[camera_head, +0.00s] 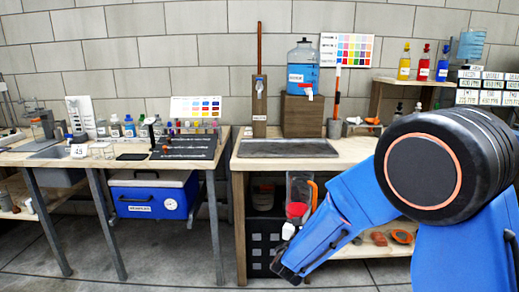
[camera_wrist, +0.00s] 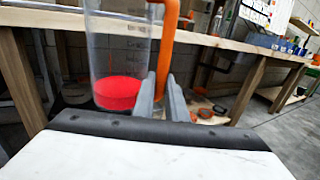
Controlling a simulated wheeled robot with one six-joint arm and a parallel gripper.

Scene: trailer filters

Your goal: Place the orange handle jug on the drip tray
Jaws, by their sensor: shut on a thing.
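The orange handle jug (camera_head: 298,187) is a clear container with an orange handle and a red bottom. It is in front of the right-hand table, below the height of its top. In the wrist view the jug (camera_wrist: 120,60) stands upright, with marks on its wall. My gripper (camera_wrist: 162,92) is shut on its orange handle. In the head view my gripper is partly hidden by my arm. The drip tray (camera_head: 288,148) is a flat dark grey slab on the right-hand table top, above and behind the jug, with nothing on it.
A blue-water dispenser (camera_head: 302,72) stands on a wooden block behind the tray. A dark crate (camera_head: 264,247) is below.

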